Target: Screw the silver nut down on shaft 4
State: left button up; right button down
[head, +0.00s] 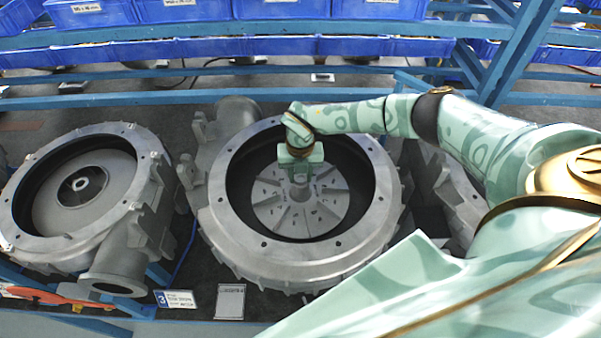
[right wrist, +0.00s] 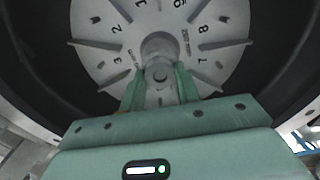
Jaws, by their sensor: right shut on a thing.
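My right gripper (head: 300,178) reaches down into the middle blower housing (head: 225,225), over the centre of its numbered impeller (head: 325,205). In the right wrist view its two green fingers (right wrist: 160,84) are closed on a small grey round piece (right wrist: 160,74) at the hub, which looks like the silver nut on the shaft end. The fingers hide its sides, and I cannot tell how far down the shaft it sits. The shaft's number is not readable here. My left gripper is not in view.
Another housing (head: 60,235) with a bare central hub stands at the left. An orange tool (head: 50,297) lies front left. Blue bins (head: 190,10) line the rack behind.

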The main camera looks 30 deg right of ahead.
jog(key=m, duration=0.5)
jog(key=shift+s+f, duration=0.15)
jog(key=m, duration=0.4)
jog(key=shift+m, duration=0.3)
jog(key=m, duration=1)
jog(key=c, duration=1.3)
grip_release()
jog(key=shift+c, duration=0.2)
jog(key=shift+f, duration=0.1)
